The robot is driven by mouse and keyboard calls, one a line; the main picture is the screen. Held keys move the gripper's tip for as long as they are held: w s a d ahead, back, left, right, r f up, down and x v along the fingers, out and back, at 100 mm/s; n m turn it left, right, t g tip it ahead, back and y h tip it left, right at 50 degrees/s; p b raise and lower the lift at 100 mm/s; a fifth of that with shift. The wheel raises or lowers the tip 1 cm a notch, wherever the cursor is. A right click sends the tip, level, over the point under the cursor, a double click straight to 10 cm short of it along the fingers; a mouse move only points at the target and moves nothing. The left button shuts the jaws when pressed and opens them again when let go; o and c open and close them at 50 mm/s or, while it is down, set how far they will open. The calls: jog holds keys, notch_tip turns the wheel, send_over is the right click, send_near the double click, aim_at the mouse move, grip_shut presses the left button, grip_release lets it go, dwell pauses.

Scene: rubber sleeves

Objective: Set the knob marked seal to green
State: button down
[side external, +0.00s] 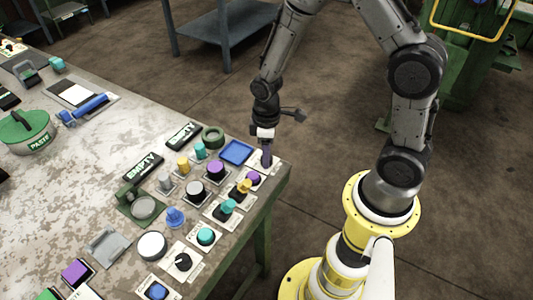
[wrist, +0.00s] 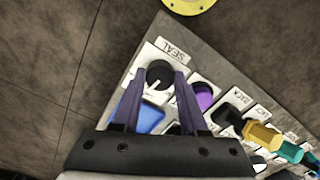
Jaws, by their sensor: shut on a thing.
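The seal knob (wrist: 160,72) is a dark round knob with a white pointer line, on a white plate with the label SEAL (wrist: 172,48). In the wrist view the line points down and a little left. My gripper (wrist: 159,76) has its purple fingers shut on the knob's sides. I cannot make out a green mark around the knob.
A purple knob (side external: 253,178) sits close to the seal plate, then a yellow one (side external: 244,186) and a teal one (side external: 228,206). A blue tray (side external: 235,152) lies beside the seal plate. The table's edge and open floor are just to the right.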

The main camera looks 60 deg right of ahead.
jog(key=shift+n, duration=1)
jog(key=shift+c, duration=2.2)
grip_release()
notch_tip(320, 180, up, 14)
